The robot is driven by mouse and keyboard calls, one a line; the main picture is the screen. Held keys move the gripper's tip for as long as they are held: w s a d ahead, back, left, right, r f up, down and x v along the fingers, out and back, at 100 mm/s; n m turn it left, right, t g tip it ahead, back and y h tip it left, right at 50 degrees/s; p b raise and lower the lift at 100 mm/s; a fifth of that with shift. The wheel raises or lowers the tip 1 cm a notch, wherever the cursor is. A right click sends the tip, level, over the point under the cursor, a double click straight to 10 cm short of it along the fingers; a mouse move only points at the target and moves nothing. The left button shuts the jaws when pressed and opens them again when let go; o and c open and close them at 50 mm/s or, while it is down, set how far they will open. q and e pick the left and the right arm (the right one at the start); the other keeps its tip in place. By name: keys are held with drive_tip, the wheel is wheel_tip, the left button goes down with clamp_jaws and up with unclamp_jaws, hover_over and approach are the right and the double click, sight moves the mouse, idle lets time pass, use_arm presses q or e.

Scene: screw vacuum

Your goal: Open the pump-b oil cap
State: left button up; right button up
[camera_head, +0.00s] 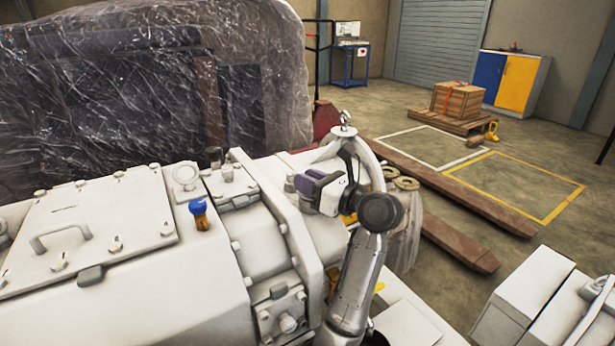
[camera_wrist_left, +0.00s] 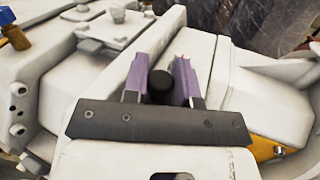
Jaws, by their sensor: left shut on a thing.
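My left gripper (camera_head: 312,186), with purple fingers, is at the right part of the large white pump (camera_head: 180,285) in the head view. In the left wrist view its two purple fingers (camera_wrist_left: 161,78) are shut on a small dark round cap (camera_wrist_left: 160,90). The cap sits between the fingers, over the white pump housing. The fingers and gripper body hide most of the cap, so I cannot tell whether it is seated or lifted. My right gripper is in neither view.
A blue-topped amber fitting (camera_head: 199,214) stands on the pump left of the gripper. A metal lifting eye (camera_head: 345,121) rises just behind my left arm. A plastic-wrapped load (camera_head: 150,80) stands behind the pump. Another white machine (camera_head: 530,300) is at lower right.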

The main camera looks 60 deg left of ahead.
use_arm(q)
drive_tip(key=w+m+y+p, duration=0.1)
drive_tip(key=m+p, duration=0.2)
drive_tip(key=p, duration=0.1)
drive_tip(key=w+r+m+y+p, duration=0.1)
drive_tip(key=m+p, duration=0.2)
drive_tip(key=p, duration=0.1)
drive_tip(key=w+r+m+t+y+p, duration=0.1)
drive_tip(key=m+p, duration=0.2)
drive_tip(key=shift+w+r+p, duration=0.15)
drive_tip(key=shift+p, duration=0.25)
drive_tip(key=shift+w+a+f+m+t+y+p, duration=0.1)
drive_tip(key=shift+w+f+m+t+y+p, duration=0.45)
drive_tip(key=shift+m+t+p, duration=1.3)
drive_tip(key=shift+w+d+f+m+t+y+p, duration=0.2)
drive_tip(key=shift+w+m+t+p, duration=0.55)
drive_tip(key=shift+m+p, duration=2.3)
drive_tip(key=shift+w+a+f+m+t+y+p, duration=0.3)
drive_tip(key=shift+w+m+t+y+p, duration=0.65)
drive_tip(key=shift+m+p, duration=1.5)
drive_tip(key=shift+s+d+f+m+t+h, duration=0.1)
drive_tip(key=shift+s+m+t+h, duration=0.15)
drive_tip(key=shift+h, duration=0.15)
drive_tip(key=o, duration=0.9)
drive_tip(key=shift+w, duration=0.1)
drive_tip(key=v, duration=0.7)
drive_tip(key=shift+d+f, duration=0.15)
drive_tip(key=shift+d, duration=0.05)
